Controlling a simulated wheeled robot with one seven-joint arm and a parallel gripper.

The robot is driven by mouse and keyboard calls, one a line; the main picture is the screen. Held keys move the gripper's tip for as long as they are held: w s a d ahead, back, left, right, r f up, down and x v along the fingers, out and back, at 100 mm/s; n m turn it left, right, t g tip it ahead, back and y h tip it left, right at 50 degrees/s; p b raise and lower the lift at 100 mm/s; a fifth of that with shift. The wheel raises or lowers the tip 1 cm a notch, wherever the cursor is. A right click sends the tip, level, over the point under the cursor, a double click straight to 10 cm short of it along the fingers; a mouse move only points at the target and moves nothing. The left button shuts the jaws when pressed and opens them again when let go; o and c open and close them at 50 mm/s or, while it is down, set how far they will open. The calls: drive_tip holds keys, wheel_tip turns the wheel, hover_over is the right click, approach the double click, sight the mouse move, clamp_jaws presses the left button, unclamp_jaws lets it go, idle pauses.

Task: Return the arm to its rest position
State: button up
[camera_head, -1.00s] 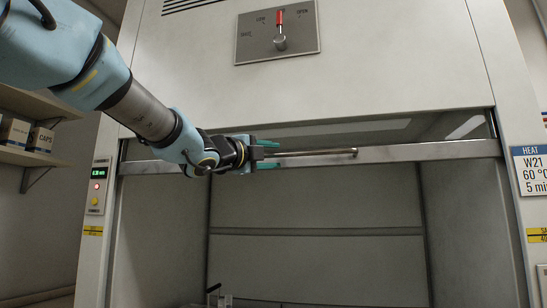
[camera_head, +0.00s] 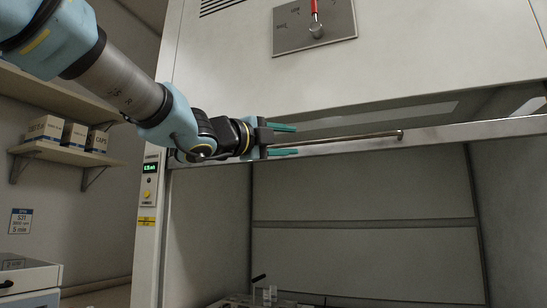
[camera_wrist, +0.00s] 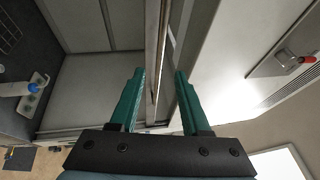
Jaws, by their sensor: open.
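My gripper (camera_head: 295,140) is open, with two green fingers, in front of the fume hood. It also shows in the wrist view (camera_wrist: 158,85). The hood's long metal handle bar (camera_head: 365,136) runs along the lower edge of the raised sash. In both views the bar passes through the gap between my fingers, one finger on each side, with no clear contact. I cannot tell how deep it sits between them. My arm reaches in from the upper left, outstretched.
The hood's opening below the sash (camera_head: 360,190) is empty at mid-height, with small items (camera_head: 268,295) at its floor. A control box (camera_head: 149,182) is on the left post. A shelf with boxes (camera_head: 75,135) hangs at left. A lever panel (camera_head: 315,25) is above.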

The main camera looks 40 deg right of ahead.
drive_tip(key=w+a+f+n+t+y, duration=0.35)
drive_tip(key=w+f+n, duration=0.25)
drive_tip(key=w+f, duration=0.2)
drive_tip(key=w+a+f+n+t+y, duration=0.35)
drive_tip(key=w+a+f+n, duration=0.2)
drive_tip(key=w+f, duration=0.2)
drive_tip(key=w+a+f+n+y, duration=0.3)
drive_tip(key=a+f+n, duration=0.15)
drive_tip(key=f, duration=0.25)
drive_tip(key=w+a+f+n+y, duration=0.3)
drive_tip(key=a+f, duration=0.3)
drive_tip(key=s+a+f+n+g+y, duration=0.2)
drive_tip(key=a+f+n+y, duration=0.35)
drive_tip(key=a+f, duration=0.75)
drive_tip(key=s+a+f+n+g, duration=0.6)
drive_tip(key=s+a+f+n, duration=0.3)
drive_tip(key=s, duration=0.5)
wheel_tip(320, 180, down, 4)
drive_tip(key=shift+a+r+g+y, duration=0.15)
drive_tip(key=shift+a+g+y, duration=0.3)
drive_tip(key=shift+a, duration=0.6)
